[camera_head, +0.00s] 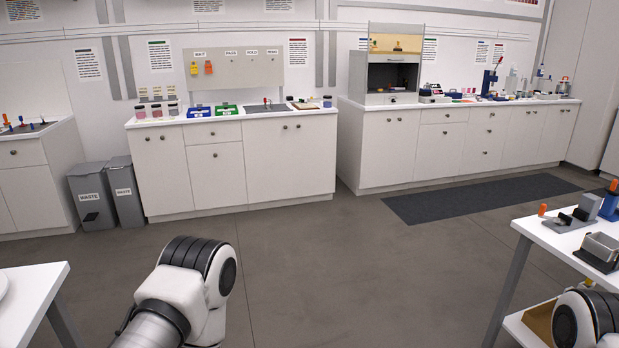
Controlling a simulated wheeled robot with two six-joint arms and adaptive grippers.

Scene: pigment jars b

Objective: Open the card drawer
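I cannot tell which drawer is the card drawer; no drawer has a readable label. A white drawer front (229,132) is shut in the middle counter, above a cupboard door. Another white drawer front (456,116) is shut in the right counter, and one more (20,153) is shut in the left cabinet. All are across the room, well away from me. Both of my grippers are out of view. Only arm links of mine show, at the bottom centre and the bottom right corner.
Two grey waste bins (92,196) stand between the left cabinet and the middle counter (298,157). A dark mat (478,198) lies before the right counter. White tables (22,301) flank me; the right table (553,241) holds tools. Open floor (330,260) lies between.

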